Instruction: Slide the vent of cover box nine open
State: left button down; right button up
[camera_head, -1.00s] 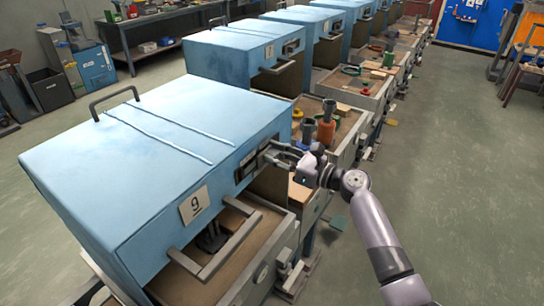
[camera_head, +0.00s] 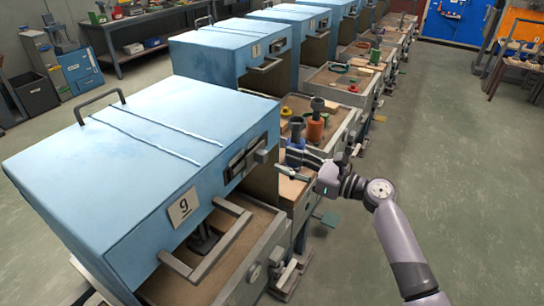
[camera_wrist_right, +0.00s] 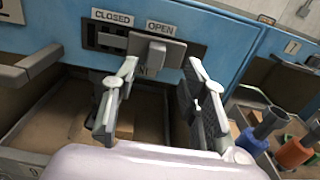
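Cover box nine (camera_head: 140,160) is the near blue box with a "9" plate (camera_head: 183,206). Its vent (camera_head: 240,163) is on the front face; in the wrist view the vent (camera_wrist_right: 110,40) carries the labels CLOSED at left and OPEN at right. The grey vent knob (camera_wrist_right: 155,50) sits below the OPEN label, at the right of the dark slot; it also shows in the head view (camera_head: 262,151). My right gripper (camera_head: 290,163) is open and empty, in front of the face and apart from the knob. Its two fingers (camera_wrist_right: 162,85) stand either side of the knob's line. My left gripper is not in view.
To the right stand an orange cylinder (camera_head: 316,128) and dark parts on the neighbouring bench. More blue boxes line up behind. The floor aisle (camera_head: 440,170) at right is clear.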

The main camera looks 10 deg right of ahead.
jog(key=v, duration=0.4)
dwell(0.3)
